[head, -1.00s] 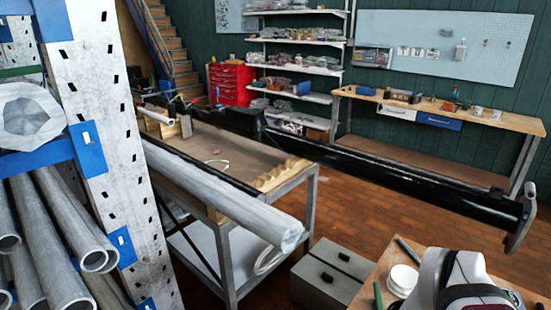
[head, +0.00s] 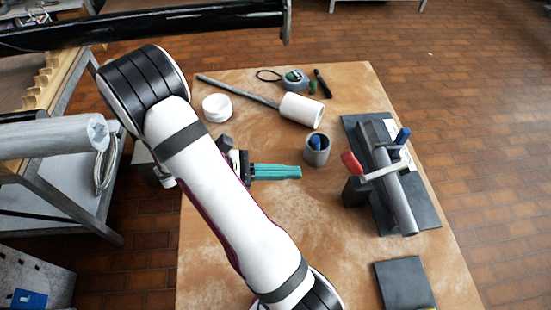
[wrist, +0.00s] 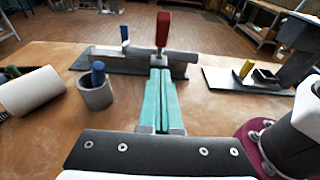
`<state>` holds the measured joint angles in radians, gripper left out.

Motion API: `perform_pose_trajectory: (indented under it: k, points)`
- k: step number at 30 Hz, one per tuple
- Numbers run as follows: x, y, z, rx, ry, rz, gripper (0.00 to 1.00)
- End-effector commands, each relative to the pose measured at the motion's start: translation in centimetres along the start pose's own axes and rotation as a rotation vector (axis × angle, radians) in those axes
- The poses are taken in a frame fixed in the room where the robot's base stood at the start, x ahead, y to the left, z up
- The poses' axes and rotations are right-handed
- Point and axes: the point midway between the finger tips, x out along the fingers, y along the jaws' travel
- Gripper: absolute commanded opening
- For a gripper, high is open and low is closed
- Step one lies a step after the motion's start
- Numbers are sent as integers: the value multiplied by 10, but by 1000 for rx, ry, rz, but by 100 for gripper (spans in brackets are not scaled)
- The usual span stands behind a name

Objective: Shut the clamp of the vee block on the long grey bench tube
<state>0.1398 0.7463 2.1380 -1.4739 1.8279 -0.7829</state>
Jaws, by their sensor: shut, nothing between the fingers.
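The vee block (head: 372,203) stands on a dark plate on the wooden bench, right of my gripper in the head view. A long grey tube (head: 402,208) lies along it. Its clamp has a red handle (head: 352,162) and a pale metal arm (head: 382,172) that reaches across the tube. In the wrist view the red handle (wrist: 163,30) stands upright beyond my fingertips. Whether the clamp presses on the tube cannot be told. My gripper (head: 298,172) has teal fingers, shut together and empty, pointing at the clamp, with a gap to the handle in the head view.
A grey cup (head: 317,152) with something blue in it stands near my fingers. A white cylinder (head: 301,110), a white round container (head: 217,107) and a tape measure (head: 294,79) lie farther back. A blue handle (head: 402,136) rises beyond the tube. A yellow-handled fixture (wrist: 246,68) is at the right.

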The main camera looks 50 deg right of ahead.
Motion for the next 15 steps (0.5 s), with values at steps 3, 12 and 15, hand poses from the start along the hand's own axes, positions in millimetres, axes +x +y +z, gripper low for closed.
perform_pose_trajectory:
  k: [3,12,15]
  points:
    - [27,-1,0,-1,-1,-5,0]
    - [74,-1,18,5,4,-4,0]
    - [80,-1,25,3,4,-3,0]
